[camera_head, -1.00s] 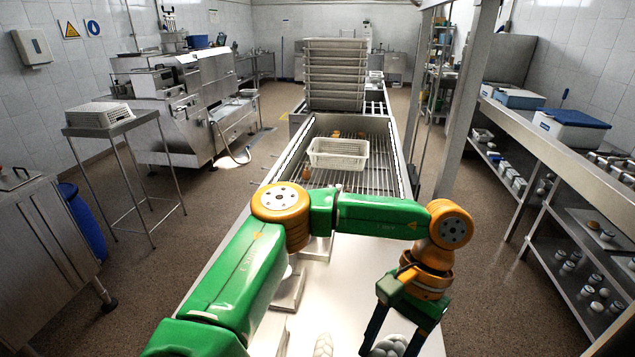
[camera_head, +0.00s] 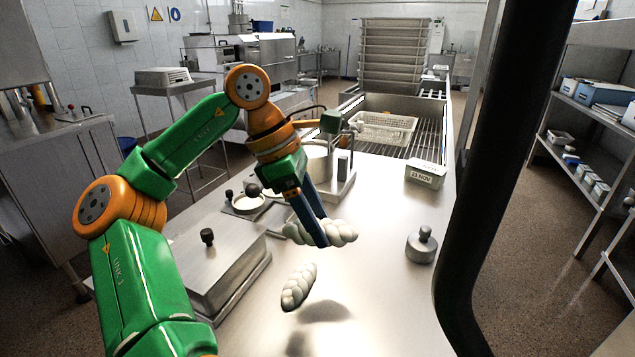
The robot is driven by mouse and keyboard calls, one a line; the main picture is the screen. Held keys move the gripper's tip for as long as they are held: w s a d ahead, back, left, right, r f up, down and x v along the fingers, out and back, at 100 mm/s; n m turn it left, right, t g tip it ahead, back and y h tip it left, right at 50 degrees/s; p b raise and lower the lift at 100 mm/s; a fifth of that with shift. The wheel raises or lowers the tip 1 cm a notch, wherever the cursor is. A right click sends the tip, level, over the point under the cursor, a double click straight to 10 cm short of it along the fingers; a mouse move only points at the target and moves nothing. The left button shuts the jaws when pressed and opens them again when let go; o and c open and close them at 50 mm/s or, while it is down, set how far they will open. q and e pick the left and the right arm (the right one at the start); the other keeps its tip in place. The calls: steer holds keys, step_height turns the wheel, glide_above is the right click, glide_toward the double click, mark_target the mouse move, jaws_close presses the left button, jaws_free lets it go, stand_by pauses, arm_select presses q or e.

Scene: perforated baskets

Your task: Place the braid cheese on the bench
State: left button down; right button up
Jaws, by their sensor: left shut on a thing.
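My left gripper (camera_head: 318,238) is shut on a white braid cheese (camera_head: 342,233), gripped near its middle with its ends showing on both sides of the fingers. It is held above the steel bench (camera_head: 375,305), with a dark shadow below it. A second braid cheese (camera_head: 298,287) lies on the bench just in front of and left of the held one. My right gripper is not in view.
A steel box with a black knob (camera_head: 207,238) stands on the left of the bench. A knobbed weight (camera_head: 421,246) and a labelled container (camera_head: 425,173) stand on the right. A perforated basket (camera_head: 385,128) sits at the back. The front right bench top is clear.

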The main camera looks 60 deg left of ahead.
arm_select(q)
steer(key=shift+f+n, duration=0.1)
steer(key=shift+n, duration=0.4)
steer(key=shift+s+r, duration=0.15)
steer(key=shift+r, duration=0.25)
steer(key=w+d+f, duration=0.3)
steer(key=w+d+f+p, duration=0.1)
steer(key=w+d+f, duration=0.2)
steer(key=d+f, duration=0.1)
steer(key=w+d+f, duration=0.2)
steer(key=d+f, duration=0.1)
steer(key=d, duration=0.1)
steer(key=shift+w+f+p, duration=0.2)
steer(key=shift+w+p, duration=0.1)
steer(key=shift+w, duration=0.1)
step_height(320, 180, down, 3)
steer(key=shift+r, duration=0.15)
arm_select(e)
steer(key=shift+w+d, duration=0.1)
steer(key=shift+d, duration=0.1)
